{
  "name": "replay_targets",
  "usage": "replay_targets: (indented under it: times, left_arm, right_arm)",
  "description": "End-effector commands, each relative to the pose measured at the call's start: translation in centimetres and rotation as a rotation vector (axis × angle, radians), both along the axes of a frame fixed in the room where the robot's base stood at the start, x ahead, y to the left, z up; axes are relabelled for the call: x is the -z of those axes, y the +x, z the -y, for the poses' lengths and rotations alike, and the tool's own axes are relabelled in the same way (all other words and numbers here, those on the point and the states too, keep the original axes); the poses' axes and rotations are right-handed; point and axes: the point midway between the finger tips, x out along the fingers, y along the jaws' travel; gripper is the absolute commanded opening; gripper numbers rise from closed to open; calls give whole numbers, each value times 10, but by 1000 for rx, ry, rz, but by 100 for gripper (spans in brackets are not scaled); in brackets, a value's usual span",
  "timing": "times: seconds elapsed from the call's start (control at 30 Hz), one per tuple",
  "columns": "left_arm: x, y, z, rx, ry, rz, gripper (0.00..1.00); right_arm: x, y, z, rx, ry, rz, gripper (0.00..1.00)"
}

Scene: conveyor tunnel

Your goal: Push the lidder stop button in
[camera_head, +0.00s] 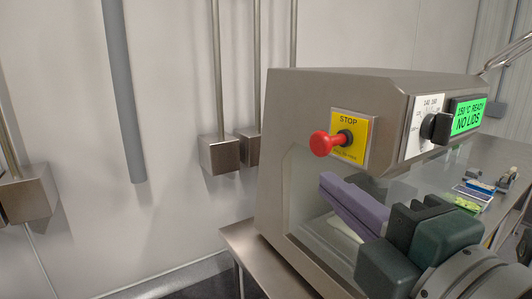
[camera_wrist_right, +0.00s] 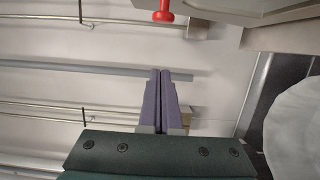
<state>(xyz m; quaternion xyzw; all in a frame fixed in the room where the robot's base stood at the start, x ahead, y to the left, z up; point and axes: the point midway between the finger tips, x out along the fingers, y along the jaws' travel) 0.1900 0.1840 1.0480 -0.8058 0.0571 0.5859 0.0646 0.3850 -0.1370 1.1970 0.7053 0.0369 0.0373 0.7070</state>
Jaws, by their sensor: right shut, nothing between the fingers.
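The red mushroom-shaped stop button (camera_head: 322,143) stands out on a dark stem from a yellow plate marked STOP, on the end face of the grey metal lidder (camera_head: 300,110). It also shows at the top edge of the right wrist view (camera_wrist_right: 163,14). My right gripper (camera_head: 328,182) is shut and empty, its purple fingers together. In the head view its tips appear just below the button, with a gap between them. In the right wrist view the tips (camera_wrist_right: 160,72) are also apart from the button. My left gripper is not in view.
A green display (camera_head: 467,116) reads 150°C READY, NO LIDS, beside a dial with a black knob (camera_head: 435,128). A clear guard covers the lidder's lower part. Several small packs lie on the metal table at right. Wall pipes and boxes (camera_head: 219,155) are behind.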

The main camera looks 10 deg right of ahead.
Motion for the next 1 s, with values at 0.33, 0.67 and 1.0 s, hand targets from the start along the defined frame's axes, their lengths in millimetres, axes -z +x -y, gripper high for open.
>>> replay_targets:
  times: [0.33, 0.67, 1.0]
  left_arm:
    - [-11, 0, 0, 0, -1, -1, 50]
    - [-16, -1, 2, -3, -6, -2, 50]
    - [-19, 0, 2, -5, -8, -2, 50]
  right_arm:
    - [-3, 42, -4, 3, 1, 2, 0]
    - [-1, 104, -2, 5, -2, -2, 0]
    - [0, 113, 27, 2, 2, -1, 0]
